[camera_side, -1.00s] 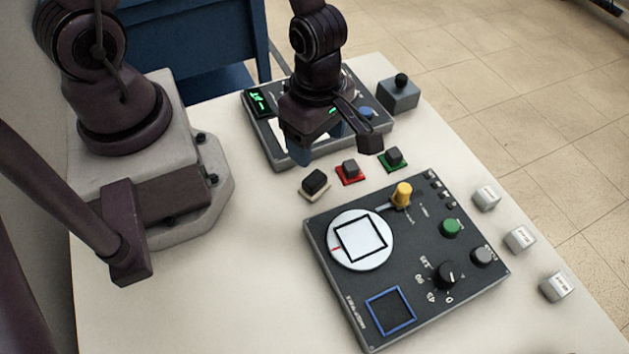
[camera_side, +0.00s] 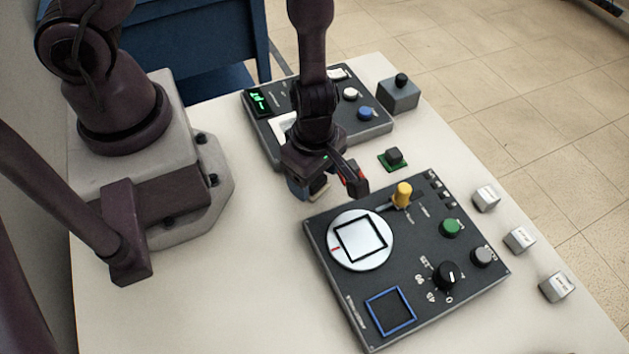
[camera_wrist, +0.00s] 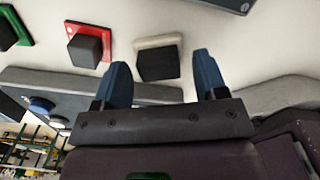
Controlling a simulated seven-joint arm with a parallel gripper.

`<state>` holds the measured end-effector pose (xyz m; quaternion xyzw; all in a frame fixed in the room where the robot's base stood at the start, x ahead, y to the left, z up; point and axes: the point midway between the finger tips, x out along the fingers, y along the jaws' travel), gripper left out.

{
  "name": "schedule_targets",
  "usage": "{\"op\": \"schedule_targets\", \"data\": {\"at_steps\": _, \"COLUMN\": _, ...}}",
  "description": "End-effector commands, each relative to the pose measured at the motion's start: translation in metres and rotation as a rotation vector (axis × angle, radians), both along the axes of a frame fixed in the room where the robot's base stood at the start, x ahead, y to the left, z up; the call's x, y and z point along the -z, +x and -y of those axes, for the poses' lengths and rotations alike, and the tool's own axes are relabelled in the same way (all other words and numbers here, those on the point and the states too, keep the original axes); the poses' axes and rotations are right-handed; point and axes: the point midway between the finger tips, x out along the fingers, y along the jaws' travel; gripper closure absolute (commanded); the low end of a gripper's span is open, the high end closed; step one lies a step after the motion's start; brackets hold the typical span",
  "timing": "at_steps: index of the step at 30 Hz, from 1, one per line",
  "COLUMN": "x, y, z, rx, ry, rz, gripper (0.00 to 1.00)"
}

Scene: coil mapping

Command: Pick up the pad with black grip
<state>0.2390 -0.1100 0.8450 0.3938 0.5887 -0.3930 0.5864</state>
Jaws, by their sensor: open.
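My gripper (camera_side: 326,187) is open and points down above the table, just behind the square-dialled panel. In the wrist view its two blue fingers (camera_wrist: 161,66) show on either side of a cream pad with a black block grip (camera_wrist: 157,65). The block appears between or just beyond the fingertips; I cannot tell the depth. In the side view the gripper hides most of this pad, leaving a cream edge (camera_side: 319,191). A red pad with a dark grip (camera_wrist: 88,46) stands beside it. A green pad with a dark grip (camera_side: 393,158) stands farther right.
The front panel (camera_side: 410,240) carries a white disc (camera_side: 345,258), a yellow knob (camera_side: 402,195), a blue square frame (camera_side: 390,311) and dials. A second panel (camera_side: 375,130) stands behind my gripper. Several grey cubes (camera_side: 519,239) line the right. The table's front left is clear.

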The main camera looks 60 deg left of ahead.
Motion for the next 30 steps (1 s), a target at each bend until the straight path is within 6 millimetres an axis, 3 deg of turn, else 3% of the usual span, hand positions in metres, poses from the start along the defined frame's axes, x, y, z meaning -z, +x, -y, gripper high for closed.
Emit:
{"op": "schedule_targets", "data": {"at_steps": 7, "x": 0.016, "y": 0.001, "z": 0.0, "rx": -0.002, "ry": -0.001, "rz": 0.001, "gripper": 0.34}}
{"op": "schedule_targets", "data": {"at_steps": 17, "x": 0.019, "y": 0.001, "z": 0.0, "rx": -0.004, "ry": -0.002, "rz": 0.003, "gripper": 0.34}}
{"op": "schedule_targets", "data": {"at_steps": 22, "x": 0.018, "y": 0.001, "z": 0.0, "rx": -0.004, "ry": -0.002, "rz": 0.003, "gripper": 0.69}}
{"op": "schedule_targets", "data": {"at_steps": 24, "x": 0.018, "y": 0.001, "z": 0.0, "rx": -0.004, "ry": -0.002, "rz": 0.003, "gripper": 0.74}}
{"op": "schedule_targets", "data": {"at_steps": 30, "x": 0.018, "y": 0.001, "z": 0.0, "rx": -0.004, "ry": -0.002, "rz": 0.003, "gripper": 0.74}}
